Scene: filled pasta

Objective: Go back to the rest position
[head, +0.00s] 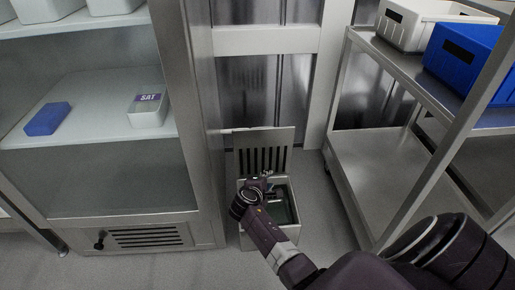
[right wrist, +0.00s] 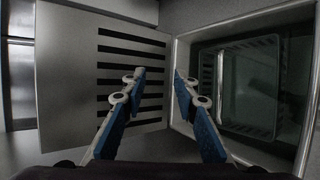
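My right gripper (head: 264,184) reaches down over an open metal bin (head: 243,238) on the floor. In the right wrist view its two blue-padded fingers (right wrist: 159,76) stand apart with nothing between them, so it is open. The bin's slotted lid (head: 264,145) stands raised at the back; it fills the left of the right wrist view (right wrist: 75,85). A see-through, dark greenish container (right wrist: 248,90) lies inside the bin, right of the fingers and apart from them. My gripper and arm hide part of the bin in the head view. My left gripper is not in view.
A steel cabinet (head: 188,120) stands left of the bin, with a blue box (head: 47,119) and a labelled white tub (head: 148,111) on its shelf. A metal rack (head: 372,165) on the right carries a white crate (head: 402,30) and a blue crate (head: 462,62). Some floor is bare around the bin.

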